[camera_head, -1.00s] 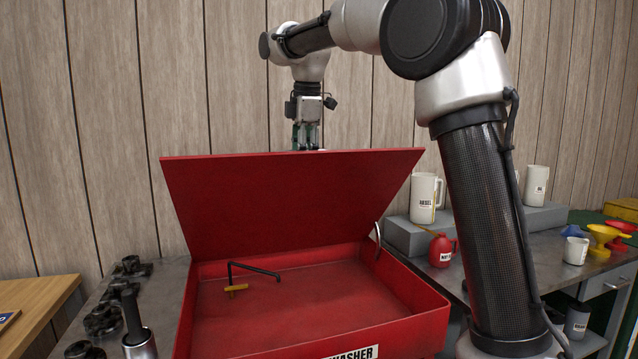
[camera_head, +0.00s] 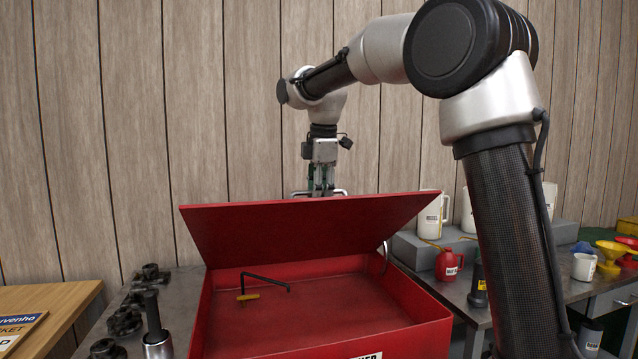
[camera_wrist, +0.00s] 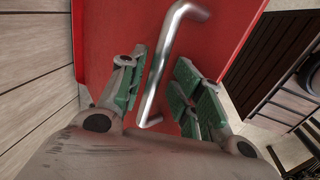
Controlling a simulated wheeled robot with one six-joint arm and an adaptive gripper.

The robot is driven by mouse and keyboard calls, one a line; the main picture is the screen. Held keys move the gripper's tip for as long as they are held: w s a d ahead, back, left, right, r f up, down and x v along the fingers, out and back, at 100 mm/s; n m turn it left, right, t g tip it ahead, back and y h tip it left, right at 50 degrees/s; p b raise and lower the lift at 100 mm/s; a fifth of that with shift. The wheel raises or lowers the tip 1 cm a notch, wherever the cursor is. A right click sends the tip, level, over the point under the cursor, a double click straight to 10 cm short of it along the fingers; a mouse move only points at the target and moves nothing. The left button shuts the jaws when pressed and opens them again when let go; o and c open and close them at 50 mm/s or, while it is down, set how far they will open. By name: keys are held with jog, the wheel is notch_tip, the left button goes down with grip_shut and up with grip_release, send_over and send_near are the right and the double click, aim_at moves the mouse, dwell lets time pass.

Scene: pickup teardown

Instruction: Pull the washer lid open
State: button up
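The red washer lid (camera_head: 315,228) is tilted partly up over the red washer box (camera_head: 420,325), with its underside facing me. A metal handle (camera_wrist: 172,58) on the lid's outer face shows in the wrist view, and part of it shows above the lid's raised edge in the head view (camera_head: 340,192). My gripper (camera_head: 321,185) is just above that edge. In the wrist view, my gripper's green-padded fingers (camera_wrist: 160,95) stand on either side of the handle, spread wider than the bar. Red surface shows in the gaps, and I see no clear grip.
A black bent spout with a yellow handle (camera_head: 248,296) lies in the box. Dark metal parts (camera_head: 125,320) stand on the bench at left. A red can (camera_head: 449,265) and white jugs (camera_head: 430,217) stand at right. A wood wall is behind.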

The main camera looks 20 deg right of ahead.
jog(key=w+r, duration=0.4)
jog(key=r, duration=0.3)
jog(key=shift+r, duration=0.3)
dwell(0.5)
